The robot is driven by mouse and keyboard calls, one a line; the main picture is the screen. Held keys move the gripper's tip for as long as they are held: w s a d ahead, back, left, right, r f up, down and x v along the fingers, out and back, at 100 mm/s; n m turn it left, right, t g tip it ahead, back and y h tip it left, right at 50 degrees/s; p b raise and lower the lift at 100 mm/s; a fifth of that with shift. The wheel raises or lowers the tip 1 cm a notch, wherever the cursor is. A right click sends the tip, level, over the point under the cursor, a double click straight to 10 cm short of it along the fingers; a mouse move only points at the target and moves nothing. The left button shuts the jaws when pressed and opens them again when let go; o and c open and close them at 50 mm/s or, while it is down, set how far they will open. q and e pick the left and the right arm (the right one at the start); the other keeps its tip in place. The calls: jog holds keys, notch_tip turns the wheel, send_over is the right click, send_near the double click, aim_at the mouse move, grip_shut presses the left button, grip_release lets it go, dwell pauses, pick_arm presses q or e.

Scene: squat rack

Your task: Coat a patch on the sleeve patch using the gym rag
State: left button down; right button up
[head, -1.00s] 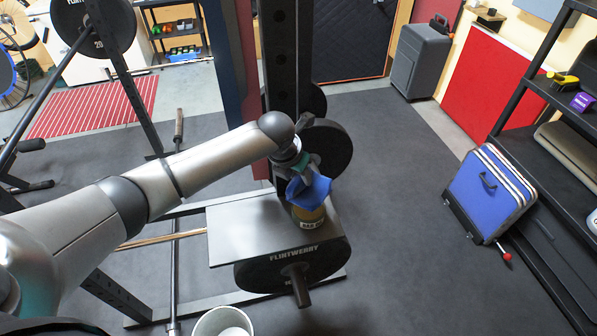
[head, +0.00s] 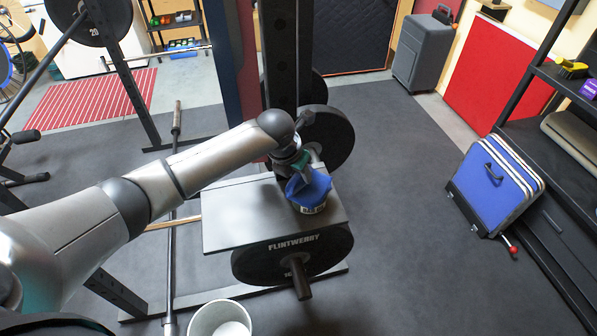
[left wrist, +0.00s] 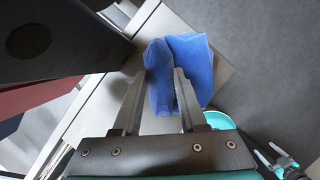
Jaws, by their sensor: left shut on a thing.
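My left gripper (head: 301,168) is shut on the blue gym rag (head: 308,188). The rag hangs down over the top of a round tin (head: 313,210) and hides most of it; only the lower rim and part of a label show. In the left wrist view the rag (left wrist: 192,68) spreads between and beyond the two fingers (left wrist: 156,98). The dark bar sleeve (head: 301,281) juts from the FLINTWERBY plate, in front of the tin. I cannot make out a separate patch on it. What looks like my right gripper (left wrist: 275,158) shows small in the left wrist view.
The tin stands on a grey flat shelf (head: 230,222) beside the black weight plate (head: 262,262). A rack upright (head: 285,60) rises behind. A white bucket (head: 220,318) stands at the bottom. A blue case (head: 495,187) leans by the shelving at right; floor between is clear.

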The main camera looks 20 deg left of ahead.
aim_at(299, 175)
pick_arm(q)
jog(key=shift+f, duration=0.45)
dwell(1.3)
notch_tip(299, 175, up, 7)
jog(key=p, duration=0.7)
jog(key=shift+r, duration=0.1)
jog(key=shift+f, duration=0.2)
dwell(0.4)
notch_tip(299, 175, down, 7)
jog(key=b, duration=0.7)
jog(key=shift+b, duration=0.3)
jog(key=shift+r, duration=0.15)
